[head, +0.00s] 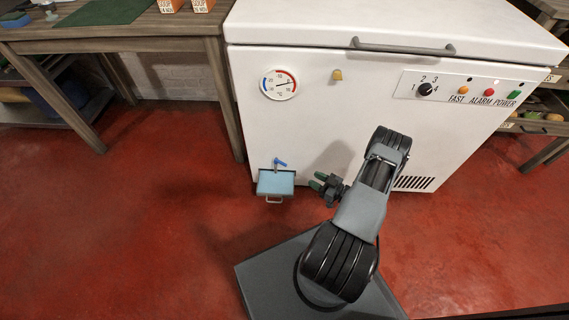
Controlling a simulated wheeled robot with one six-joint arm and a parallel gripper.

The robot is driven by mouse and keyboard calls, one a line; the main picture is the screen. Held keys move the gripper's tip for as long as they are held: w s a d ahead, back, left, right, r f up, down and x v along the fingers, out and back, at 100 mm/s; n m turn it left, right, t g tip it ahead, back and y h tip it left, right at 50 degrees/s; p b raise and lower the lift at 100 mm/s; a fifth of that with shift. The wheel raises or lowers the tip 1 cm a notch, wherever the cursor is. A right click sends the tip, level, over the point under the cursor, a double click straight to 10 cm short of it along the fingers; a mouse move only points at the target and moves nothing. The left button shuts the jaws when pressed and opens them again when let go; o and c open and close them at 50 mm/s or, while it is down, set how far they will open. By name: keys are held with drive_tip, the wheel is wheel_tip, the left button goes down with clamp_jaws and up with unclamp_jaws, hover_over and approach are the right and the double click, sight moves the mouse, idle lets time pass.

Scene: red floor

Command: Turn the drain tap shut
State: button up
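The drain tap (276,166) sticks out low on the front of the white chest freezer (330,120), near its left corner. A light-blue tray (275,184) with a handle sits just under the tap on the floor. My gripper (317,181) is to the right of the tap and tray, low in front of the freezer.
The freezer front carries a round thermometer (279,85), a brass-coloured lock (337,75) and a panel with a dial (424,89) and lights. A wooden table (150,40) stands at the left. The red floor in front at left is clear.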

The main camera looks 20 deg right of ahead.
sight(280, 163)
drive_tip(key=b+x, duration=0.3)
drive_tip(key=x, duration=1)
drive_tip(key=shift+w+a, duration=0.2)
drive_tip(key=shift+a, duration=0.2)
clamp_jaws()
